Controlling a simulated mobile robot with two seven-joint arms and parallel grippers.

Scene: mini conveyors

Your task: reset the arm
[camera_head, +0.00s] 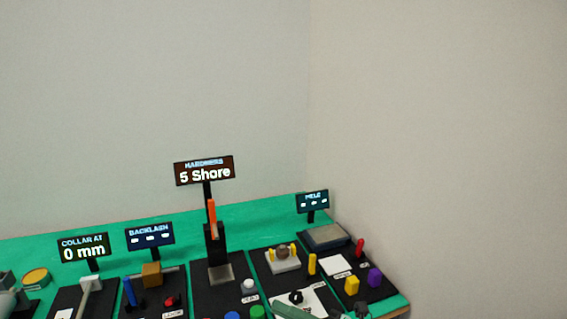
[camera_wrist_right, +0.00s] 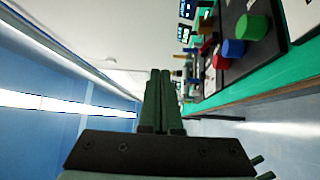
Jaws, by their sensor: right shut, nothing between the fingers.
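My right gripper (camera_wrist_right: 160,73) shows in the right wrist view with its two dark green fingers side by side, shut and empty. It points along the table's edge, beside the coloured knobs and apart from them.
A green table (camera_head: 130,215) holds several black stations with signs. A hardness stand (camera_head: 218,272) reads "5 Shore" and a collar sign (camera_head: 83,248) reads "0 mm". Yellow (camera_head: 352,285) and purple (camera_head: 375,277) knobs stand at right. Walls rise behind and right.

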